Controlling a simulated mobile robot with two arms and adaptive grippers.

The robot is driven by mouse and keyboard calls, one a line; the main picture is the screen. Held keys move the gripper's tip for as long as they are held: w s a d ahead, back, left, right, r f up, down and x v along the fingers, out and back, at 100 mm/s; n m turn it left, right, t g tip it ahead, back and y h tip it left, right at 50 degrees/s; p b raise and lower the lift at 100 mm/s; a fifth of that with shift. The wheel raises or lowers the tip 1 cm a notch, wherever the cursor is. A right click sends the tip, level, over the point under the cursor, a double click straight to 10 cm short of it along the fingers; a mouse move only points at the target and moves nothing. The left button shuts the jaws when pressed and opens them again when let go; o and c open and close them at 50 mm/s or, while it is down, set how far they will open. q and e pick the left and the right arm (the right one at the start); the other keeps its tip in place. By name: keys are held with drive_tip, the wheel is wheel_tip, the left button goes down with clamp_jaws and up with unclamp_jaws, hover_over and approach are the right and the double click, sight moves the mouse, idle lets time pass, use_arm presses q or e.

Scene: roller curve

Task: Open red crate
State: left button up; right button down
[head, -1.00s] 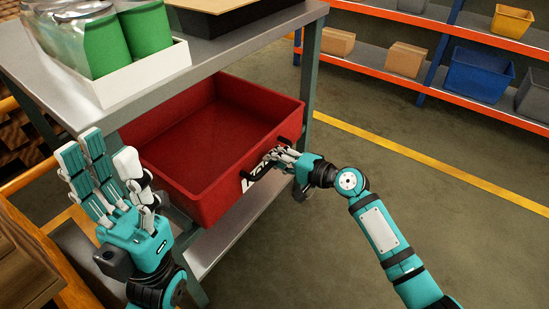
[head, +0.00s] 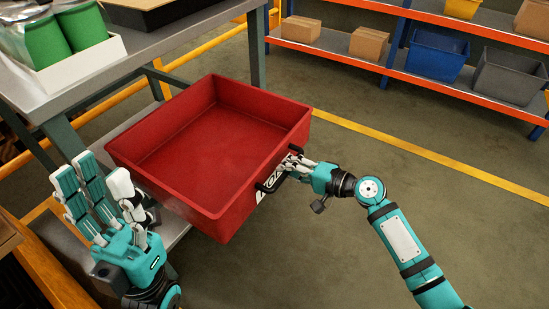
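The red crate (head: 240,195) is an empty open-topped drawer, pulled well out from under the grey table top. Its inside floor shows fully. It has a dark handle (head: 270,187) on its front face beside a white label. My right gripper (head: 290,168) is at the handle with its fingers curled around it; the fingertips are partly hidden. My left gripper (head: 95,195) is open and empty, fingers spread upward, left of the crate's near corner and apart from the handle.
The metal table (head: 150,50) bears a white box (head: 85,68) with green containers. A shelf (head: 400,75) with cardboard boxes and blue and grey bins stands at the back right. The floor to the right is clear.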

drive_tip(key=f+v, duration=0.2)
drive_tip(key=v, duration=0.7)
drive_tip(key=shift+s+d+r, duration=0.15)
drive_tip(key=shift+s+d, duration=0.15)
drive_tip(key=shift+d, duration=0.1)
drive_tip(key=c, duration=2)
unclamp_jaws()
drive_tip(key=o, duration=0.7)
drive_tip(key=v, duration=1.2)
